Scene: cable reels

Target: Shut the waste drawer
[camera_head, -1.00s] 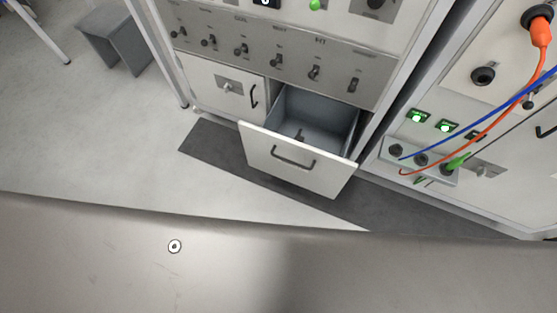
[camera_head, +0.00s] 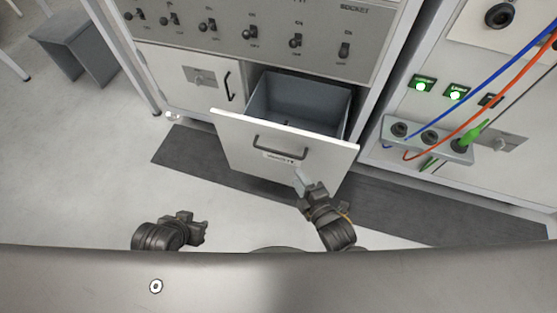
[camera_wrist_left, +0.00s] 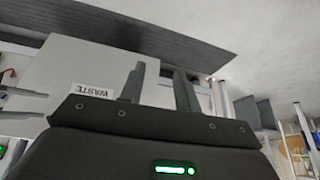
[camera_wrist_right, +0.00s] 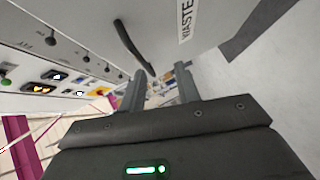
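The waste drawer (camera_head: 240,155) is pulled out of the cabinet in the head view, and its grey inside shows empty. Its white front has a dark bar handle (camera_head: 280,147) and a small label. The front also shows in the left wrist view (camera_wrist_left: 75,65), with a WASTE label (camera_wrist_left: 92,90), and in the right wrist view (camera_wrist_right: 160,30), with the handle (camera_wrist_right: 130,45). My right gripper (camera_head: 304,185) is open and empty, in front of the drawer's right half, below the handle; contact cannot be told. My left gripper (camera_head: 203,228) is open and empty, lower left of the drawer.
A closed door (camera_head: 190,77) with its own handle is left of the drawer. A panel of switches (camera_head: 270,35) is above. Blue and orange cables (camera_head: 500,85) run to a socket block (camera_head: 428,138) at the right. A grey stool (camera_head: 75,45) stands at the left. Floor at left is clear.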

